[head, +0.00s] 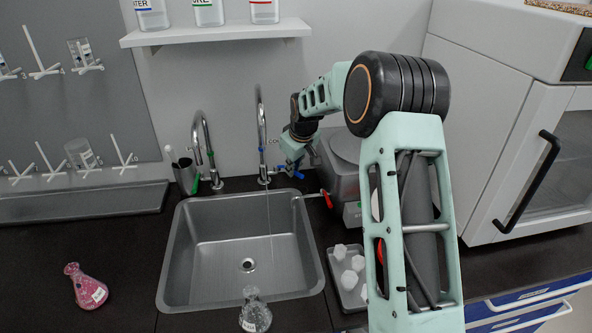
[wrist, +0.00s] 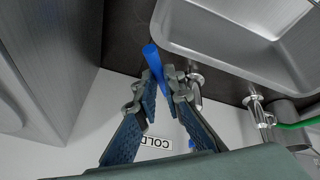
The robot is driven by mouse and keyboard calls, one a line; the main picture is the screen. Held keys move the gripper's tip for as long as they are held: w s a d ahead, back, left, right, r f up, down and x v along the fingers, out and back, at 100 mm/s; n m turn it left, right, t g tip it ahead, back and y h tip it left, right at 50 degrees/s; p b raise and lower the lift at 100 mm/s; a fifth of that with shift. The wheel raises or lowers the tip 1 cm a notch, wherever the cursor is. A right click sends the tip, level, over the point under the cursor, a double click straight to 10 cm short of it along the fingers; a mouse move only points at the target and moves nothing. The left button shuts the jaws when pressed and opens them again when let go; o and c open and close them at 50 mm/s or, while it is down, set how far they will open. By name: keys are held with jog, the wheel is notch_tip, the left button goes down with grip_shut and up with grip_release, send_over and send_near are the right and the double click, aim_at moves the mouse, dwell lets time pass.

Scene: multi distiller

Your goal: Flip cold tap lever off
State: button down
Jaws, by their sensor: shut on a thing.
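The cold tap (head: 262,135) is a tall chrome gooseneck behind the sink (head: 180,262), at its back right. A thin stream of water falls from it into the basin. Its blue lever (wrist: 154,60) sits between my fingers in the wrist view, its free end sticking out past the fingertips. My gripper (wrist: 162,84) is shut on the blue lever. In the head view my gripper (head: 291,160) is beside the tap on its right, and blue shows just below the fingers (head: 298,174). A COLD label (wrist: 157,143) shows on the wall in the wrist view.
A second gooseneck tap (head: 203,140) with a green lever stands to the left. Right of my gripper is a grey distiller (head: 343,160) with a red lever (head: 327,198). A tray of white pieces (head: 345,275) and flasks (head: 87,287) stand near the sink.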

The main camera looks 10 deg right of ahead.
jog(key=shift+s+a+m+h+b, duration=0.25)
jog(key=shift+a+m+b, duration=0.15)
jog(key=shift+m, duration=0.25)
jog(key=shift+s+a+m+h+b, duration=0.1)
jog(key=shift+a+m+h+b, duration=0.15)
jog(key=shift+a+m, duration=0.35)
jog(key=shift+d, duration=0.15)
jog(key=c, duration=2)
grip_release()
jog(key=v, duration=1.2)
